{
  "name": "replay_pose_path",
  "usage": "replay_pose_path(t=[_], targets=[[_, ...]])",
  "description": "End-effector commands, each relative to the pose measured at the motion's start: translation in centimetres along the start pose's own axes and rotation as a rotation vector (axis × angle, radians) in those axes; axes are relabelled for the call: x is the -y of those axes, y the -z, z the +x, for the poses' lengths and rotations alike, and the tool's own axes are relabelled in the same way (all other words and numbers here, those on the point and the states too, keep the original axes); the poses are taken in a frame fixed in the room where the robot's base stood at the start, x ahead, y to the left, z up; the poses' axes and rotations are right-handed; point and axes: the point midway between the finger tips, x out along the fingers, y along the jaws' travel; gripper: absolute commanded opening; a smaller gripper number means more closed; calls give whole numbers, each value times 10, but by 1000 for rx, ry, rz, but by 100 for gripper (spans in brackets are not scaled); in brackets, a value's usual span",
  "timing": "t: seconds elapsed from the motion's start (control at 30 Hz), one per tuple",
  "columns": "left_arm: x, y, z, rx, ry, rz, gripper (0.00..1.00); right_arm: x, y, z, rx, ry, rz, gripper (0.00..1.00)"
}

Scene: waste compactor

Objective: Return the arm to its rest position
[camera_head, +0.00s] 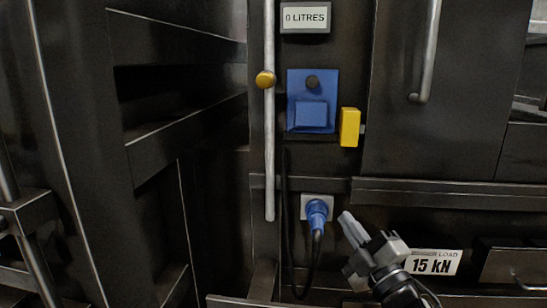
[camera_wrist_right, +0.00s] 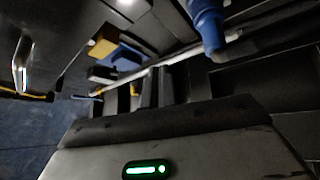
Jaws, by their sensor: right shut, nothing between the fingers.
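My right gripper (camera_head: 346,222) is shut and empty. Its fingertips point up and left in the head view, just right of the blue plug (camera_head: 317,214) and apart from it in the picture. The plug sits in a pale socket (camera_head: 304,201) on the dark compactor front, and a black cable hangs from it. In the right wrist view the blue plug (camera_wrist_right: 207,25) shows at the top. My left gripper is not in view.
A blue panel (camera_head: 312,100) with a dark knob and a yellow block (camera_head: 349,127) are above the plug. A vertical rod (camera_head: 270,150) with a yellow knob stands to the left. A "15 kN" plate (camera_head: 434,262) and a door handle (camera_head: 427,60) are to the right.

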Motion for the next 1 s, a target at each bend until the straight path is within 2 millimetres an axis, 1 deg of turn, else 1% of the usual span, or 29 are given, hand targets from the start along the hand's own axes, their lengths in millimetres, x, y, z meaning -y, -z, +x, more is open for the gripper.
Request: replay_pose_path(t=[0.03, 0.07, 0.1, 0.17, 0.2, 0.27, 0.3, 0.37, 0.4, 0.5, 0.6, 0.67, 0.77, 0.9, 0.93, 0.97, 1.0], targets=[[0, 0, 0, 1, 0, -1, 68, 34, -7, -28, 76, 66, 127, 0], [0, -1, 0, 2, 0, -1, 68, 51, -11, -44, 121, 99, 200, 0], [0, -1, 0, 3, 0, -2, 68, 73, -15, -65, 182, 142, 293, 0], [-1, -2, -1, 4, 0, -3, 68, 104, -18, -99, 279, 203, 427, 0], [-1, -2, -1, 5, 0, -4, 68, 123, -19, -123, 345, 242, 515, 0], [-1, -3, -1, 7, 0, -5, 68, 150, -17, -160, 448, 296, 642, 0], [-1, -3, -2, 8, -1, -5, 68, 165, -15, -184, 515, 329, 720, 0], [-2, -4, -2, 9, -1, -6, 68, 184, -10, -219, 612, 371, 826, 0], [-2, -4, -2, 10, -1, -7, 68, 195, -6, -240, 673, 395, 889, 0], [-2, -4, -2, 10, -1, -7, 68, 214, 6, -286, 806, 441, 1018, 0], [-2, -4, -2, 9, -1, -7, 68, 225, 16, -316, 896, 470, 1100, 0], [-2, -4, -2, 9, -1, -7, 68, 228, 20, -326, 929, 478, 1128, 0], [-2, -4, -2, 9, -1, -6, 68, 230, 22, -333, 950, 483, 1149, 0], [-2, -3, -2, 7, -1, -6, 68, 230, 22, -333, 951, 484, 1148, 0], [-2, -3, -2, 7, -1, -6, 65, 230, 22, -333, 950, 484, 1148, 0], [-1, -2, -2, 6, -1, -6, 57, 230, 22, -333, 950, 484, 1148, 0], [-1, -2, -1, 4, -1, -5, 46, 230, 22, -333, 950, 484, 1147, 0]])
